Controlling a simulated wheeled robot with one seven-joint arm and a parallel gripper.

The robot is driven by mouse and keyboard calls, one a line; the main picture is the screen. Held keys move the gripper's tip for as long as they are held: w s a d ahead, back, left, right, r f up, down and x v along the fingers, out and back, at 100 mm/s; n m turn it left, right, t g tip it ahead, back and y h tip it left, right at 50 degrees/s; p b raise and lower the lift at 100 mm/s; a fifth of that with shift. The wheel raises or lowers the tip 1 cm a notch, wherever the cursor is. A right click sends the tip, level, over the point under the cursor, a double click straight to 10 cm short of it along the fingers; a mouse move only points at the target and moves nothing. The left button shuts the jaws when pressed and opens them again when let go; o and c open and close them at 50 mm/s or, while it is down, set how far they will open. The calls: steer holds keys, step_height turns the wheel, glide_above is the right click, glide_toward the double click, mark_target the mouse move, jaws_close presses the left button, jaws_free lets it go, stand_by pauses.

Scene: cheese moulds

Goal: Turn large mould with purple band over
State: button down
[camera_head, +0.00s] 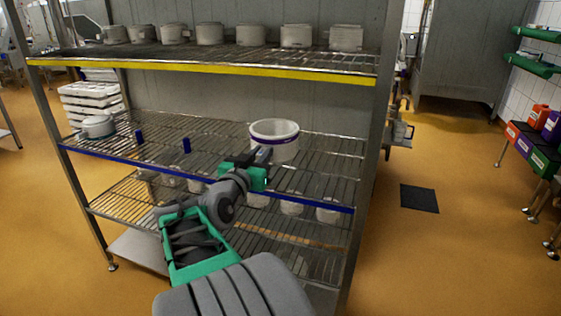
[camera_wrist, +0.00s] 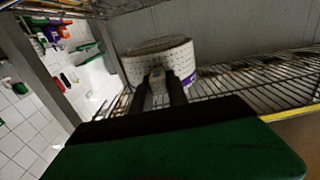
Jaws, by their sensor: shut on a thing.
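The large mould with the purple band (camera_head: 275,147) is a white round tub at the middle shelf level, towards the right end. Its open top faces up, with the purple band just below the rim. In the wrist view, which is upside down, its perforated white side (camera_wrist: 160,62) and part of the band show. My gripper (camera_head: 264,157) reaches in from the front and is shut on the near side of the mould. In the wrist view the fingers (camera_wrist: 160,90) close on a small light tab on its wall. I cannot tell whether its base touches the shelf.
The upper shelf (camera_head: 215,69) with a yellow edge holds a row of moulds above. A lidded mould (camera_head: 98,126) stands at the left of the middle shelf. More moulds (camera_head: 292,206) stand on the shelf below. The middle shelf (camera_head: 220,135) is mostly free left of the mould.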

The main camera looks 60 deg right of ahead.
steer(key=shift+w+a+r, duration=0.15)
steer(key=shift+a+r, duration=0.15)
steer(key=shift+a, duration=0.25)
steer(key=shift+w+a+r, duration=0.15)
steer(key=shift+a+r, duration=0.15)
steer(key=shift+a, duration=0.2)
